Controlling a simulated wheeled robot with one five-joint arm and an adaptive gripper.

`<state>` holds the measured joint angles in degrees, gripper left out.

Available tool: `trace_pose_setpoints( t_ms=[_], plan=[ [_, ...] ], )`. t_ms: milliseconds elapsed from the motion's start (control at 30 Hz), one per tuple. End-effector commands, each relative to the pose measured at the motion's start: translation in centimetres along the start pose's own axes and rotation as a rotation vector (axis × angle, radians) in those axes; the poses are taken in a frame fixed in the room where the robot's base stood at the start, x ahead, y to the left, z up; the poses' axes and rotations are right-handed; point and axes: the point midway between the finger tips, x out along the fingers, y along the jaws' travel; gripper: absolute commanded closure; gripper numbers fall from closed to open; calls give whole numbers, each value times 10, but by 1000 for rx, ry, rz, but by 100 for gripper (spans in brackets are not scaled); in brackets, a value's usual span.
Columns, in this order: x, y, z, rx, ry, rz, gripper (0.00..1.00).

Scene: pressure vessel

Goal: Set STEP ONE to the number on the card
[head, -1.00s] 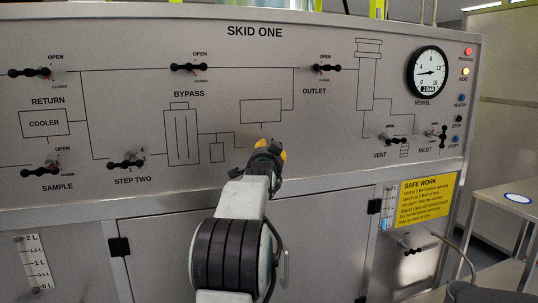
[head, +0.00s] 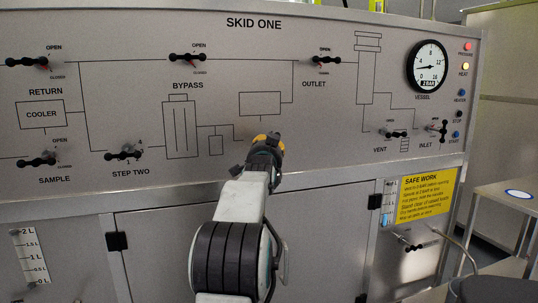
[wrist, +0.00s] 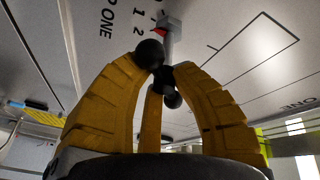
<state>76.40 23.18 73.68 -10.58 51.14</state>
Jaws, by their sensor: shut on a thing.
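My gripper (head: 268,143) is at the panel below the middle of the diagram, in front of the STEP ONE valve, which it hides in the head view. In the wrist view my yellow fingers (wrist: 160,85) are closed around the black ball-ended handle (wrist: 150,53) of that valve. A red pointer (wrist: 159,31) shows behind the handle, near the printed 1 and 2; its exact setting is unclear. The lettering "P ONE" (wrist: 115,25) is beside it. A yellow SAFE WORK card (head: 426,197) is on the lower right; its small lines are too blurred to read surely.
The STEP TWO handle (head: 124,155) is to the left. BYPASS (head: 187,57) and OUTLET (head: 326,61) handles are above. The VENT (head: 392,134) and INLET (head: 436,129) handles and the gauge (head: 429,66) are to the right. A metal table (head: 505,205) stands at the far right.

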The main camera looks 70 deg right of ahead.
Motion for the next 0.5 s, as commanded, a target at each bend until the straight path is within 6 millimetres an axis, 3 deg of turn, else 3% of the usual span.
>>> trace_pose_setpoints(
  t_ms=[467,500],
  plan=[
    [0,1,4,-40,3,-9,100],
    [0,1,4,-39,3,-9,77]
  ],
)
